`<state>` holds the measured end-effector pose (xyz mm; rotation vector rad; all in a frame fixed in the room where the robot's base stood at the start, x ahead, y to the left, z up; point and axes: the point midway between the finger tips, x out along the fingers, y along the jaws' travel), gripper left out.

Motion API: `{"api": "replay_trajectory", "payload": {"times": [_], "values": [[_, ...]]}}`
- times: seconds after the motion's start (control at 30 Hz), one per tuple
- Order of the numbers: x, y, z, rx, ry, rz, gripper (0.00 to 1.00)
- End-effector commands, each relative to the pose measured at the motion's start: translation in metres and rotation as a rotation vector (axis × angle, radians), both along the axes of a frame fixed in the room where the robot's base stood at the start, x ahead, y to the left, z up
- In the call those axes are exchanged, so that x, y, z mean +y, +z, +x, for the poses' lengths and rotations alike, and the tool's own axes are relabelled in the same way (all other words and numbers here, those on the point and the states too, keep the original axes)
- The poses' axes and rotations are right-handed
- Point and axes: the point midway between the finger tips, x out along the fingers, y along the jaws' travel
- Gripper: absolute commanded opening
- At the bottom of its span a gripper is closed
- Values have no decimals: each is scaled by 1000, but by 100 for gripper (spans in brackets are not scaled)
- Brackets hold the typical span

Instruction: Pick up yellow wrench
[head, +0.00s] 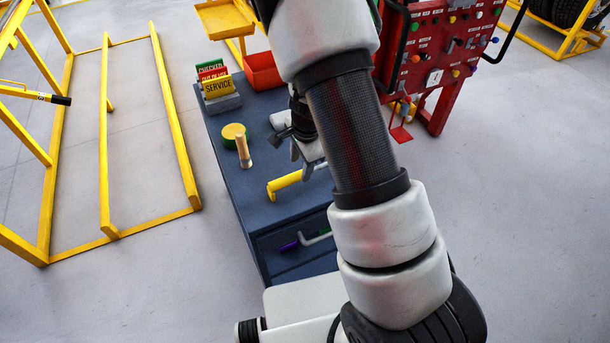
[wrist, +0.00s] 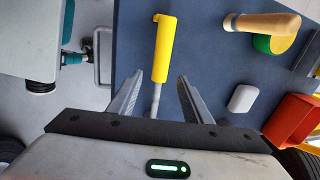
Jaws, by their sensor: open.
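The yellow wrench (head: 285,183) lies on the dark blue top of the workbench (head: 225,180), close to its front edge. In the wrist view its yellow handle (wrist: 162,48) points away from me, with a small hook at the far end. Its grey shaft runs back between my fingers, and its near end is hidden by my gripper body. My gripper (wrist: 160,78) is open, with one finger on each side of the wrench and visible gaps to both. In the head view my gripper (head: 308,153) is partly hidden by my arm.
A wooden-handled tool (head: 244,152) and a green-yellow round piece (head: 233,133) are on the bench. Behind them are signs (head: 218,88) and a red bin (head: 262,72). A white block (wrist: 242,98) lies to the right. A yellow frame (head: 104,140) stands on the floor left.

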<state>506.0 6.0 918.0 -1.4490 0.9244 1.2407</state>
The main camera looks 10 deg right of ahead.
Motion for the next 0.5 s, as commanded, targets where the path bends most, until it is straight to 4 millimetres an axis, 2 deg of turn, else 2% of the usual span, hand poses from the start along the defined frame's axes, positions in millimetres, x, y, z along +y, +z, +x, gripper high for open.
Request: {"api": "replay_trajectory", "payload": {"times": [0.1,0.27,0.5], "values": [[0,-14,2,1,0,1,45],[-1,-22,5,0,-1,0,45],[-9,-56,13,2,0,0,45]]}}
